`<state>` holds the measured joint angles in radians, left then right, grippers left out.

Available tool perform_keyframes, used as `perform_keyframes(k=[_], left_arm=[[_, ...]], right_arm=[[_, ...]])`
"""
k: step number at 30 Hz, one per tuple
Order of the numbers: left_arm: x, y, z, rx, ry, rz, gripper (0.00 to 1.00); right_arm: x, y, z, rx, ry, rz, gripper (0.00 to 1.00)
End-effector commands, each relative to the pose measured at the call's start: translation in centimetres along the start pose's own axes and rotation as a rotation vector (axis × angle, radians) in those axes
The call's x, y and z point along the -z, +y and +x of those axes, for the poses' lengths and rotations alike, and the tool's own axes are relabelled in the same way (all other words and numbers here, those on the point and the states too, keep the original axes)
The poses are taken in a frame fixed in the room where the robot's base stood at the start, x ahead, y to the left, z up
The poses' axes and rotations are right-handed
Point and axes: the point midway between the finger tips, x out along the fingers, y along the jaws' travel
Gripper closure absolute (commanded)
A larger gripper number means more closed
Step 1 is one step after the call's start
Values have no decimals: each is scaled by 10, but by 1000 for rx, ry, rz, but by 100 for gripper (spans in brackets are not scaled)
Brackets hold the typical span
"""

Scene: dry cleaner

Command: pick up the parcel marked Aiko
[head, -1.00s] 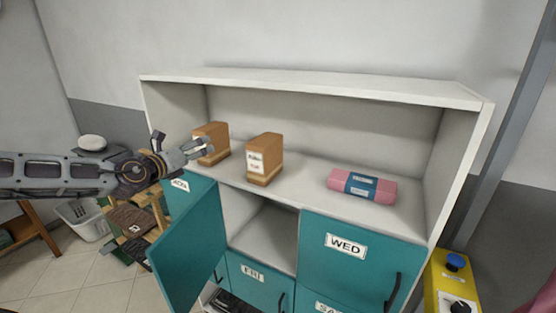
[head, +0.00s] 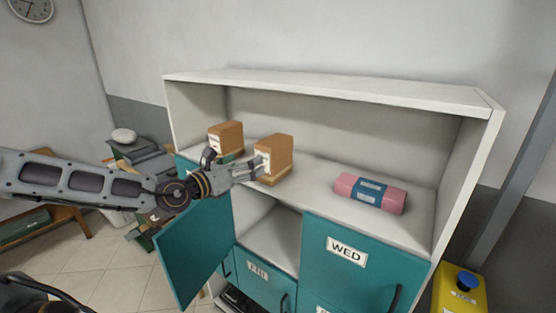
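Two brown box parcels stand upright on the open top shelf. The nearer parcel (head: 279,152) has a white label on its left face, now largely covered by my fingers; a second ago the blurred label looked like "Aiko". The right gripper is not in view.
A pink roll with a blue band (head: 371,192) lies on the shelf's (head: 316,178) right part, with clear room between. Below, a teal door (head: 193,252) hangs open under my arm; the WED door (head: 350,255) is shut. A yellow post with a blue button (head: 467,281) stands at right.

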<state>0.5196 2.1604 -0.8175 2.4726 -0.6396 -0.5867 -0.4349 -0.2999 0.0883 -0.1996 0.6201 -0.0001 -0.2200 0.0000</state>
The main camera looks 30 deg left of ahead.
Motion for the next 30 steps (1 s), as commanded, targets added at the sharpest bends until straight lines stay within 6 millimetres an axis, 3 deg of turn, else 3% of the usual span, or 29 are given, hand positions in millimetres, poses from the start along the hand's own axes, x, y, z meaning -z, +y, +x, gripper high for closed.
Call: perform_keyframes(k=[16, 30], left_arm=[[-15, 3, 0, -17, -64, 183, 12], [-14, 3, 0, -18, -63, 204, 12]], right_arm=[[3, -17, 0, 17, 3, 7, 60], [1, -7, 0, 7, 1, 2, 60]])
